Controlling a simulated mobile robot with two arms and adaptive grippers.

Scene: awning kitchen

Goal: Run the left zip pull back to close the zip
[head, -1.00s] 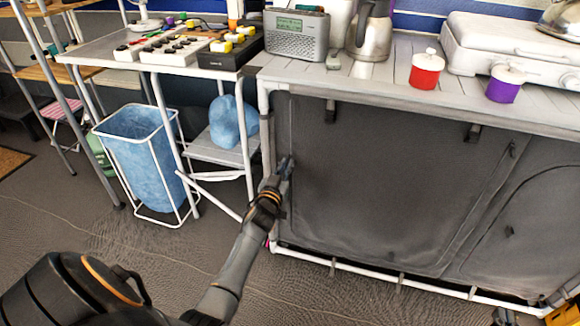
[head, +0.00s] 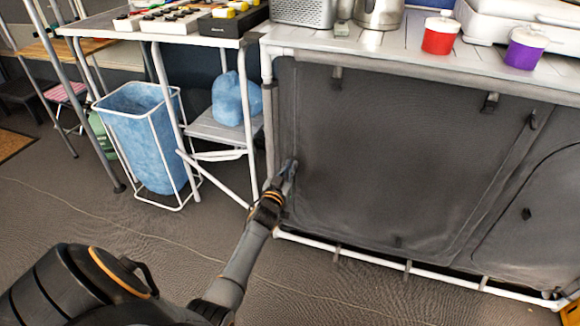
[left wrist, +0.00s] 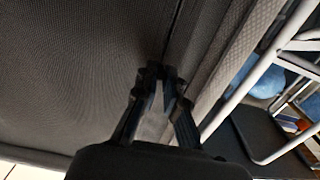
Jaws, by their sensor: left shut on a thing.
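The grey fabric front (head: 390,150) of the cabinet hangs below the slatted worktop, with the left zip running down near its left edge. My left gripper (head: 290,168) is at that left edge, roughly midway down the front. In the left wrist view the left gripper (left wrist: 162,76) has its fingertips together on the dark zip line (left wrist: 172,42), shut on the left zip pull. The pull itself is hidden between the fingers. My right gripper is not in view.
A white frame tube (head: 380,262) runs along the cabinet's bottom. A blue bin (head: 145,135) in a white stand and a folding stand with a blue bag (head: 228,98) are on the left. A red pot (head: 439,38) and a purple pot (head: 525,50) stand on top. The floor in front is clear.

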